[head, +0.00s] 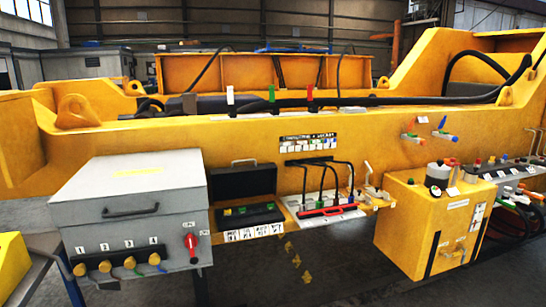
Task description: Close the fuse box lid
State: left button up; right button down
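A small black box, which looks like the fuse box (264,219), sits on the yellow machine's ledge left of centre in the head view. Its black lid (243,182) stands raised at the back, near the yellow beam, so the box is open. A pale handle (243,162) shows at the lid's upper edge. Small green and yellow pieces (235,210) show inside the box. A white label strip (254,232) runs along the front below it. Neither of my grippers shows in this view.
A grey cabinet (130,190) with a black handle, several knobs and a red switch (191,243) stands close left of the box. A white panel with black cables and a red bar (328,211) lies to the right. A yellow control box (425,225) juts forward farther right.

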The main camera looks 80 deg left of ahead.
aim_at(248, 181)
jog(key=z, duration=0.25)
jog(key=i, duration=0.6)
jog(key=u, duration=1.85)
jog(key=i, duration=0.25)
jog(key=u, duration=2.25)
jog(key=k, duration=0.55)
jog(key=u, duration=0.35)
jog(key=i, duration=1.6)
jog(key=z, duration=0.4)
